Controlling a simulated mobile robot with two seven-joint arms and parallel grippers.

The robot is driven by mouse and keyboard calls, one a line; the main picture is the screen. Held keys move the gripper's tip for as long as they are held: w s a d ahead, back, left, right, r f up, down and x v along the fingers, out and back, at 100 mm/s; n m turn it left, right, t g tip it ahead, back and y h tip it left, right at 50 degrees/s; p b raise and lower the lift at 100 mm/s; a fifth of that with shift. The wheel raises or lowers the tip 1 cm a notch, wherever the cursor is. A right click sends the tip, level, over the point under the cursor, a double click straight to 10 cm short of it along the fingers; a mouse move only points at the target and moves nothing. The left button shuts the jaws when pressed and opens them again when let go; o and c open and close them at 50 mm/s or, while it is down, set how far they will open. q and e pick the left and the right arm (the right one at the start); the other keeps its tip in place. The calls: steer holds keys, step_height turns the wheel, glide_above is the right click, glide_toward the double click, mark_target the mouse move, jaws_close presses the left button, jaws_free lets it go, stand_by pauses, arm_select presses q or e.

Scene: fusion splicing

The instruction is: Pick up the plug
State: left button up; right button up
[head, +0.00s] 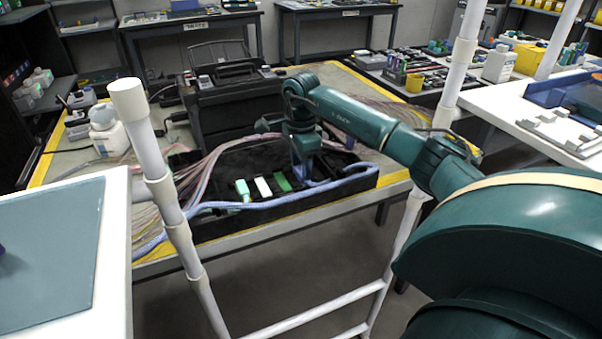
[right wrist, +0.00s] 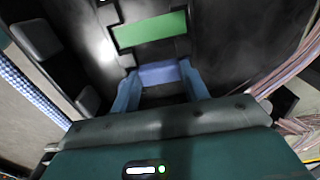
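My right gripper (head: 308,182) points down into the black tray at the right end of a row of small blocks. In the right wrist view, its two light-blue fingers (right wrist: 160,85) stand on either side of a blue block (right wrist: 160,73), which could be the plug. The block fills the gap between the fingertips, but I cannot tell whether they press on it. A green block (right wrist: 150,30) lies just beyond it. The row also holds a light green block (head: 242,188), a white block (head: 263,187) and a darker green block (head: 283,182). My left gripper is not in view.
Bundled cables (head: 205,165) and a thick blue braided cable (head: 270,204) run around the black tray (head: 225,226). A black machine (head: 235,100) stands behind it. White pipe rails (head: 165,190) stand in front of the bench. Shelves and other benches surround it.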

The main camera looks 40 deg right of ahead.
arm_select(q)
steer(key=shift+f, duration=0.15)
arm_select(e)
steer(key=shift+c, duration=0.8)
steer(key=shift+r, duration=0.1)
arm_select(q)
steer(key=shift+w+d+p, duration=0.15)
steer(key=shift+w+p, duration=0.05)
steer(key=shift+p, duration=0.3)
arm_select(e)
step_height(320, 180, up, 10)
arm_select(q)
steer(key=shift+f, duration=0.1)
arm_select(e)
steer(key=shift+f, duration=0.2)
steer(key=shift+f+b, duration=0.6)
steer(key=shift+f, duration=1.25)
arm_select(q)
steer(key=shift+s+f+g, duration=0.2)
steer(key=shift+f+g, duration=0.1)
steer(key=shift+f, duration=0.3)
